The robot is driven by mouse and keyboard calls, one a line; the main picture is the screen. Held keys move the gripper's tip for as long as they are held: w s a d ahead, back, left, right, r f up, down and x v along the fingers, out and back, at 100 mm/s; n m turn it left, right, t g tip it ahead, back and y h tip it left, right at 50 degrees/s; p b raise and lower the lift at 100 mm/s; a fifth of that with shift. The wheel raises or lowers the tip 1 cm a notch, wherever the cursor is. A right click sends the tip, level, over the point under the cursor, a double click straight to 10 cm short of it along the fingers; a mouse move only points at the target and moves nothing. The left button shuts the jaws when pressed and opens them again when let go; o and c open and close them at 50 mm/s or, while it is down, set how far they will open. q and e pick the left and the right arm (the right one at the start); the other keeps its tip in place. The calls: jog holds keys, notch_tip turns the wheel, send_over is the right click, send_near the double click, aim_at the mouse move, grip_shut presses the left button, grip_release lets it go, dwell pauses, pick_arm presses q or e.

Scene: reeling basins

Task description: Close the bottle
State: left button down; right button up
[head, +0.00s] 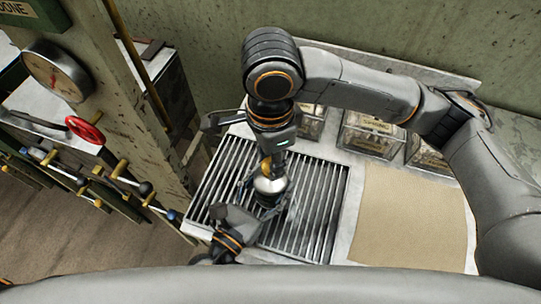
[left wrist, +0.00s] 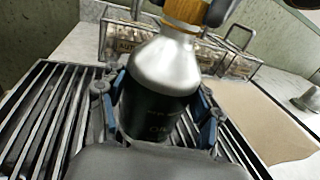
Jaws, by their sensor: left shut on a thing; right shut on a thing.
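The bottle (left wrist: 155,85) has a dark green body with lettering and a silver shoulder. It stands upright over the slatted grate, and its silver top shows in the head view (head: 271,184). My left gripper (left wrist: 160,112) is shut around its body, one blue-padded finger on each side. A wood-coloured stopper (left wrist: 187,10) is at the bottle's mouth, lined up with the neck; I cannot tell how far in it sits. My right gripper (head: 268,163) points down from above and is shut on the stopper, partly hiding it in the head view.
The slatted grate (head: 325,195) lies under the bottle. Wire-framed labelled boxes (head: 372,133) stand behind it, and a bare tan mat (head: 410,215) lies to the right. A post with a gauge (head: 57,70), a red handwheel (head: 85,130) and levers are at left.

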jog(key=o, duration=0.7)
jog(key=shift+r, duration=2.3)
jog(key=shift+c, duration=0.5)
